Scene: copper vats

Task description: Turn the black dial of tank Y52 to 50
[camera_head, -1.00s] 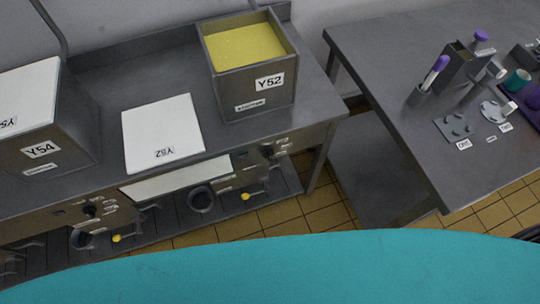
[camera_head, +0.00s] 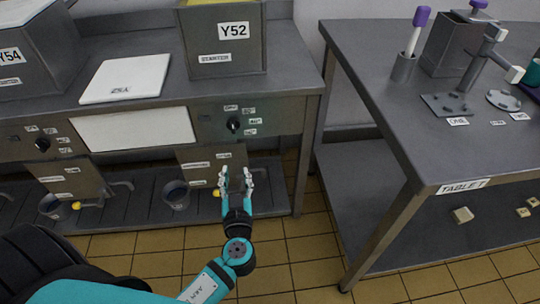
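Tank Y52 (camera_head: 222,66) is a grey box on the left bench, with its label Y52 on the front. A black dial (camera_head: 234,125) sits on the bench's front panel below the tank, with small white labels around its right side. My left gripper (camera_head: 236,172) is below the dial, in front of the lower panel. Its two fingers are apart with nothing between them. It does not touch the dial. The dial's exact setting is too small to read. My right gripper is not in view.
A white lid (camera_head: 125,80) lies on the bench left of the tank. Another black dial (camera_head: 42,144) is on the panel at the left, under tank Y54 (camera_head: 28,58). A second table (camera_head: 365,75) with lab items stands at the right. Tiled floor shows between them.

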